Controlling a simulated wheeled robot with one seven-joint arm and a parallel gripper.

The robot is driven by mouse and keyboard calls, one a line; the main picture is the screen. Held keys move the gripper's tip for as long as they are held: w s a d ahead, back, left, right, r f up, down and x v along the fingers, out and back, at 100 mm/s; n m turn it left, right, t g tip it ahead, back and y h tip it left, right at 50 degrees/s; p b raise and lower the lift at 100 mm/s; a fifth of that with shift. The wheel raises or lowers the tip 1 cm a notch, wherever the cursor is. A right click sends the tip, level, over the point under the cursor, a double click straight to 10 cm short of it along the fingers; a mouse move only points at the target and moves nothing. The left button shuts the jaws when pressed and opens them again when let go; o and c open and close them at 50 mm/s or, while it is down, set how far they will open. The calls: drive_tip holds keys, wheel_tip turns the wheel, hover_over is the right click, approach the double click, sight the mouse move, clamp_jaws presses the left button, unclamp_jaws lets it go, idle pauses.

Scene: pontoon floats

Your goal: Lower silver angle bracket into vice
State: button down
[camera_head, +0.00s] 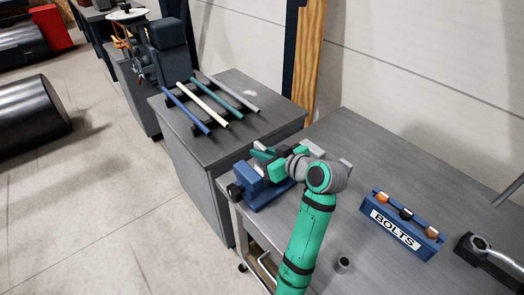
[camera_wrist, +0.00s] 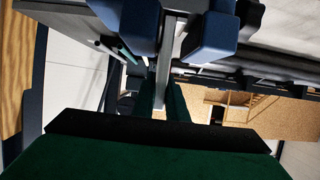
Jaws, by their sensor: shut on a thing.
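The blue vice (camera_head: 258,194) stands at the near left corner of the grey workbench. Its two blue jaws (camera_wrist: 212,38) show at the top of the wrist view with a gap between them. The silver angle bracket (camera_wrist: 166,55) is a narrow light strip in that gap. My gripper (camera_wrist: 163,98) is shut on the bracket's near end with dark green fingers. In the head view my gripper (camera_head: 264,157) is over the vice, and I cannot make out the bracket there. How deep the bracket sits, and whether it touches the jaws, I cannot tell.
A blue box labelled BOLTS (camera_head: 403,223) stands to the right on the workbench (camera_head: 370,180). A small grey cup (camera_head: 343,265) is at the front. A dark tool (camera_head: 490,255) lies far right. Coloured rods (camera_head: 205,99) lie on a rack on the neighbouring cabinet.

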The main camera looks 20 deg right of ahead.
drive_tip(key=c, duration=1.7)
unclamp_jaws()
drive_tip(key=v, duration=1.1)
drive_tip(key=shift+w, duration=0.1)
